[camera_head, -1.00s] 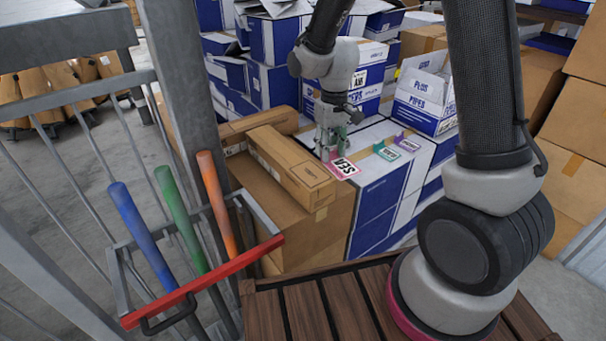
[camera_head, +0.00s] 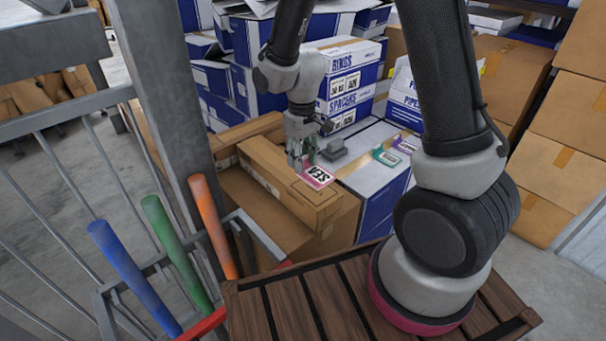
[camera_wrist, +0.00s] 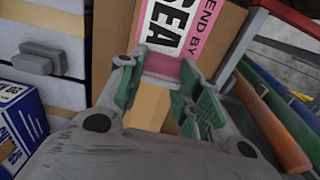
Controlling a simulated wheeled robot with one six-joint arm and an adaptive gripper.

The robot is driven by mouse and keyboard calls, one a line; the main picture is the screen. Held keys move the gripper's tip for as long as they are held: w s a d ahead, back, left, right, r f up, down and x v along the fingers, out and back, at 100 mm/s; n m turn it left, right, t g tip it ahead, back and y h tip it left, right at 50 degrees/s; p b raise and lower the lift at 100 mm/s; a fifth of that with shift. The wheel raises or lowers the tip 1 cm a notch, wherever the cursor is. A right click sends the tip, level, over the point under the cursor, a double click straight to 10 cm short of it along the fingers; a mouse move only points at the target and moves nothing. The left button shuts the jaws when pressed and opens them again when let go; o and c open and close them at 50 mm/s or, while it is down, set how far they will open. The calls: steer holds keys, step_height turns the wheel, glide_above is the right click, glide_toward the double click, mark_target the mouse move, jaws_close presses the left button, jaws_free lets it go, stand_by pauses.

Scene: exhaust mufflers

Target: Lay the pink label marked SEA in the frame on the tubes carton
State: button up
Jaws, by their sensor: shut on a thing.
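The pink label marked SEA (camera_head: 317,176) is in my gripper (camera_head: 301,163), which is shut on its edge. It shows over the near long brown carton (camera_head: 277,178); I cannot tell whether it touches the top. In the wrist view the label (camera_wrist: 172,27) reads "SEND BY SEA" and extends beyond the green fingertips of my gripper (camera_wrist: 158,82), with brown cardboard (camera_wrist: 222,32) behind it.
RINGS and SPACERS boxes (camera_head: 345,82) stand behind. Blue, green and orange bars (camera_head: 213,226) stand at the left.

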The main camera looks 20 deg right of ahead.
mark_target(302, 180)
steer(key=shift+f, duration=2.45)
steer(key=shift+f, duration=0.2)
steer(key=o, duration=0.7)
steer(key=shift+c, duration=0.2)
